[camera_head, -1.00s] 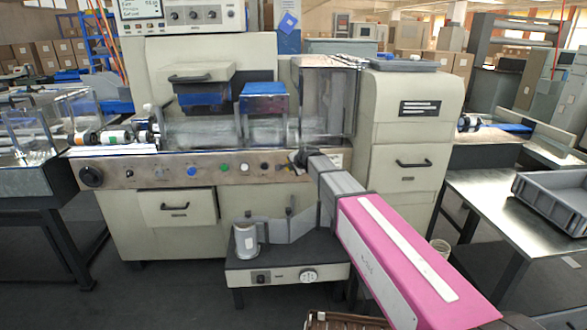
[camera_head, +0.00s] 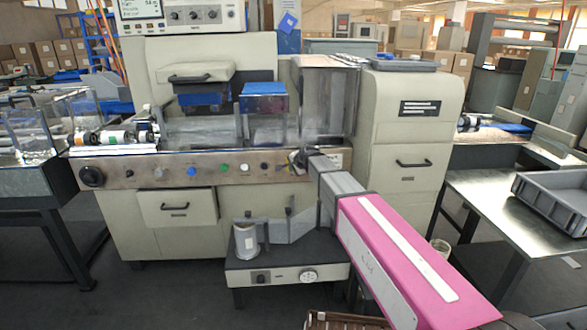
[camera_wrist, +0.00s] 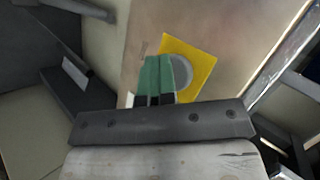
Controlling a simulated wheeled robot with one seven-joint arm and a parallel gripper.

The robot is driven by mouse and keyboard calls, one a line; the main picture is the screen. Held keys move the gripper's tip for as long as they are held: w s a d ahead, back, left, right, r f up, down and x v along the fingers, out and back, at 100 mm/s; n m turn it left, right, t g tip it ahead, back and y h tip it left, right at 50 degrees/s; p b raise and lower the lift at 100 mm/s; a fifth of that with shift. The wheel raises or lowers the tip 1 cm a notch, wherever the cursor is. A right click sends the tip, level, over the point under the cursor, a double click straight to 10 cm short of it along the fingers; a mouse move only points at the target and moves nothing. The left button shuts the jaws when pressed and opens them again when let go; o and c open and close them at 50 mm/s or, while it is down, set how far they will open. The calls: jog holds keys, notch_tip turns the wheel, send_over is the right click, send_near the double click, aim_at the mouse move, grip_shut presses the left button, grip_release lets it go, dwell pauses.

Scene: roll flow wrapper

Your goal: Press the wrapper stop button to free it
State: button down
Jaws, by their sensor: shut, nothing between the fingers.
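The wrapper's front panel (camera_head: 140,171) carries a row of knobs and buttons. In the wrist view a yellow square plate (camera_wrist: 201,59) lies on the brownish panel, with a grey round button (camera_wrist: 183,72) on it. My gripper (camera_wrist: 157,60) has its green fingers together, over the left part of the plate and partly covering the button's left side. I cannot tell whether the fingertips touch it. In the head view my gripper (camera_head: 295,158) is at the right end of the panel, and the button is not clear there.
A blue button (camera_head: 191,171), a green button (camera_head: 224,168) and a white button (camera_head: 244,168) sit to the left on the panel. A clear guard (camera_head: 328,95) stands above the gripper. A low unit (camera_head: 285,277) with a roll stands below the panel.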

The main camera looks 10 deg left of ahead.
jog(key=s+d, duration=0.1)
jog(key=s, duration=0.5)
jog(key=shift+d, duration=0.25)
jog(key=shift+d, duration=0.1)
jog(key=s+d+f+n+g+h, duration=0.2)
jog(key=s+d+f, duration=0.3)
jog(key=s+d, duration=0.3)
jog(key=s+d+f+n+g+h, duration=0.1)
jog(key=s+d+f+n+g, duration=0.2)
jog(key=d, duration=1.2)
jog(key=s+d+f+n+g+h, duration=0.2)
jog(key=s+d+f, duration=0.6)
jog(key=s+d, duration=0.4)
jog(key=shift+s+d+f+n+h, duration=0.3)
jog(key=shift+s+n, duration=0.1)
jog(key=shift+s, duration=0.55)
